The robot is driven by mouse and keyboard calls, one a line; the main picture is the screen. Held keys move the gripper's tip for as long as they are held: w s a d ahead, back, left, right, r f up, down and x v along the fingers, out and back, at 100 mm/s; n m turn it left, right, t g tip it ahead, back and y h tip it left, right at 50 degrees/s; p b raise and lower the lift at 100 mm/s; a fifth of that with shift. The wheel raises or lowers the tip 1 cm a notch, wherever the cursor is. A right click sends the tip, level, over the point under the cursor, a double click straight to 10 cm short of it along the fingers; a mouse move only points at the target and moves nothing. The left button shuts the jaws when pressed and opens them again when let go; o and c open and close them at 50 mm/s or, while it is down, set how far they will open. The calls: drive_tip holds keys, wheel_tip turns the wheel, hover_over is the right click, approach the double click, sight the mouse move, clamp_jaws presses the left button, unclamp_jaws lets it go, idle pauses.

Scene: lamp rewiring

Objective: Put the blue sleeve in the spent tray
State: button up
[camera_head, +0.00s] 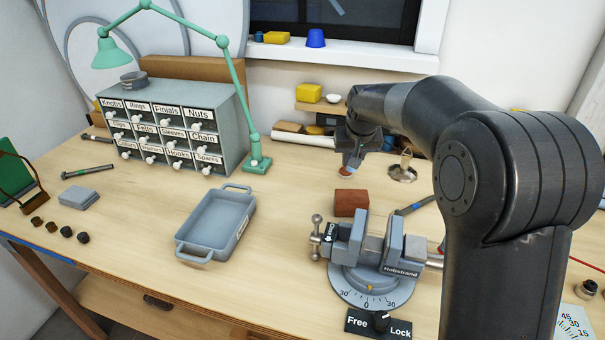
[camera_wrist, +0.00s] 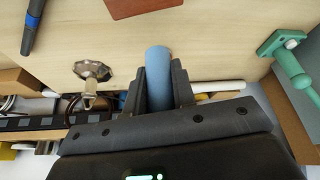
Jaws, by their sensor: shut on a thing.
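The blue sleeve (camera_wrist: 158,65) is a plain grey-blue cylinder in the wrist view. My gripper (camera_wrist: 160,90) is shut on it, one finger on each side, and its free end sticks out past the fingertips. In the head view my gripper (camera_head: 353,157) hangs above the back of the bench, right of the middle. The sleeve is mostly hidden there, with a small reddish end showing below the fingers. A grey-blue tray (camera_head: 186,249) with two handles stands at the bench's middle left, well left of and nearer than my gripper. It looks empty, and its label is too small to read.
A reddish-brown block (camera_head: 350,203) and a grey vise (camera_head: 372,249) stand in front of my gripper. A metal fitting (camera_head: 403,170) is to its right. The green lamp base (camera_head: 257,165) and a drawer cabinet (camera_head: 238,130) stand behind the tray. Bench between tray and block is clear.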

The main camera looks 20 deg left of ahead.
drive_tip(key=s+a+n+y, duration=0.2)
drive_tip(key=s+a+n, duration=0.2)
drive_tip(key=s+a, duration=0.65)
drive_tip(key=n+g, duration=0.2)
drive_tip(key=n, duration=0.1)
approach(217, 223)
drive_tip(key=shift+w+a+f, duration=0.4)
drive_tip(key=shift+w, duration=0.05)
drive_tip(key=shift+s+a+f, duration=0.1)
drive_tip(key=shift+a+f, duration=0.15)
drive_tip(key=shift+f, duration=1.9)
drive_tip(key=shift+f, duration=0.1)
drive_tip(key=o, duration=0.9)
drive_tip(key=shift+o, duration=0.2)
drive_tip(key=shift+t, duration=0.3)
